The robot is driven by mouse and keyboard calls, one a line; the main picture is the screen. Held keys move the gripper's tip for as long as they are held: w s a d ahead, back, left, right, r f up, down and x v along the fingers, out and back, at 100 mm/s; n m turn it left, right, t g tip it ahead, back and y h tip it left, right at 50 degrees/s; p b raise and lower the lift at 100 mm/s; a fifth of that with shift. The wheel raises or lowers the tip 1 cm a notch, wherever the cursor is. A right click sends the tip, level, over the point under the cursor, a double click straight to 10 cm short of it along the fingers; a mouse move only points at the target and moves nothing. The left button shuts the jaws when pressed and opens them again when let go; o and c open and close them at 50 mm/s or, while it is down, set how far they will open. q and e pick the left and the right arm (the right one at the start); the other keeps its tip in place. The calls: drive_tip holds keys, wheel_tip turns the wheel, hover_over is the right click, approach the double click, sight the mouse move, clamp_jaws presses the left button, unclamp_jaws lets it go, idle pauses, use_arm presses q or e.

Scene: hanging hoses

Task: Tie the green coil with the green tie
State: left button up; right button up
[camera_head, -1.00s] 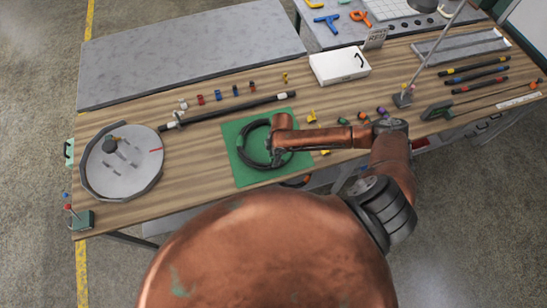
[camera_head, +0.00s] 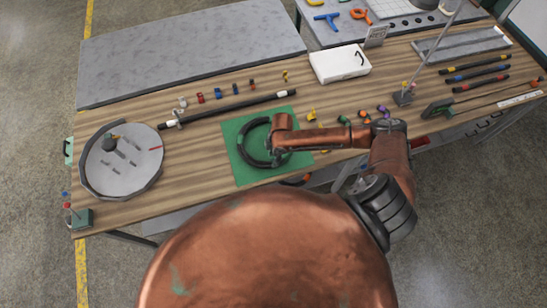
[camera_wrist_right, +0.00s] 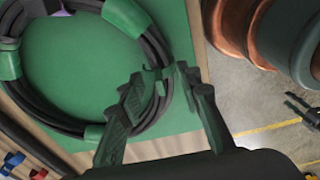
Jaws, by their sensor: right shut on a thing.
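The green coil (camera_head: 242,146) is a ring of black hose with green bands, lying on the green mat (camera_head: 236,177). It also shows in the right wrist view (camera_wrist_right: 58,119), where several green bands sit around its loops. My right gripper (camera_head: 274,152) is at the coil's right side. In the right wrist view its fingers (camera_wrist_right: 160,82) straddle the coil's rim. They are closed on a small green piece (camera_wrist_right: 153,78) at the hose bundle, which looks like the green tie. Whether it wraps fully around the bundle is hidden. My left gripper is not in view.
Small coloured pieces (camera_head: 312,115) lie right of the mat. A long black rod (camera_head: 235,107) and a row of small clips lie behind it. A round grey plate (camera_head: 122,168) is at the left, a white box (camera_head: 340,63) at the back. Wood between plate and mat is clear.

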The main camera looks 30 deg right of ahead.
drive_tip(key=shift+f+b, duration=0.3)
drive_tip(key=shift+f, duration=0.3)
idle(0.3)
drive_tip(key=o, duration=1.2)
drive_tip(key=shift+r, duration=0.15)
drive_tip(key=r, duration=0.4)
drive_tip(key=d+r, duration=0.1)
drive_tip(key=r, duration=0.6)
drive_tip(key=shift+s+d+r, duration=0.2)
drive_tip(key=shift+s+r, duration=0.05)
drive_tip(key=shift+r, duration=0.1)
